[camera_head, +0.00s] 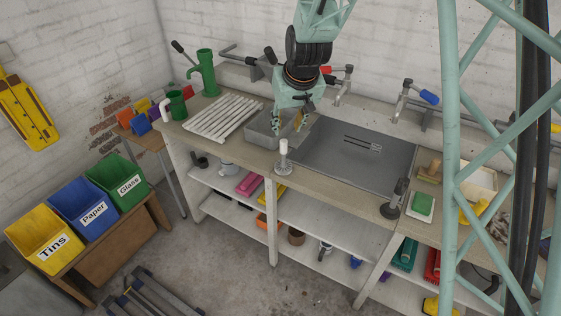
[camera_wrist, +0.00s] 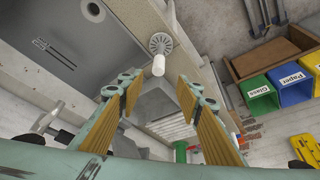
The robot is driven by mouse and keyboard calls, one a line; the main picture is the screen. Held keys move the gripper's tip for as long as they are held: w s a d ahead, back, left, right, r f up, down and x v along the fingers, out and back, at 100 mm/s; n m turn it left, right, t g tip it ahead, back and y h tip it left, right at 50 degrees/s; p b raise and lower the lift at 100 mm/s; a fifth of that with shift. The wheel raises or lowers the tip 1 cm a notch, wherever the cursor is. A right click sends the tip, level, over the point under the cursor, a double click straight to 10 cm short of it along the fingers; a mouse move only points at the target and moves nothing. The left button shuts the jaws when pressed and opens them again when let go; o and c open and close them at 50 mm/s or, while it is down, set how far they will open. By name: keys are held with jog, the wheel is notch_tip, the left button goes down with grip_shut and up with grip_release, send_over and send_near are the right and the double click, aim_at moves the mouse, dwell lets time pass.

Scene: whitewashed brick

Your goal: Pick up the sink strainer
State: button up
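The sink strainer appears to be the pale perforated disc with a white upright knob (camera_head: 283,150) on the counter's front edge, left of the large sink. In the wrist view, its disc (camera_wrist: 161,42) shows at the top centre, with the white knob pointing toward the camera. My gripper (camera_head: 289,124) is open and empty above the small grey basin, behind the strainer. In the wrist view, my gripper's yellow-padded fingers (camera_wrist: 160,88) are spread wide. The strainer lies beyond the fingertips, apart from them.
The large grey sink (camera_head: 335,154) lies right of the strainer. A small grey basin (camera_head: 258,134) and white drain slats (camera_head: 222,117) lie left. A dark upright tool (camera_head: 394,200) stands on the front edge to the right. Taps (camera_head: 343,88) line the back.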

aim_at(284, 142)
jog(key=shift+f, duration=0.1)
jog(key=shift+x, duration=4.25)
jog(key=shift+x, duration=2.5)
jog(key=shift+w+d, duration=0.1)
jog(key=shift+c, duration=0.5)
grip_shut()
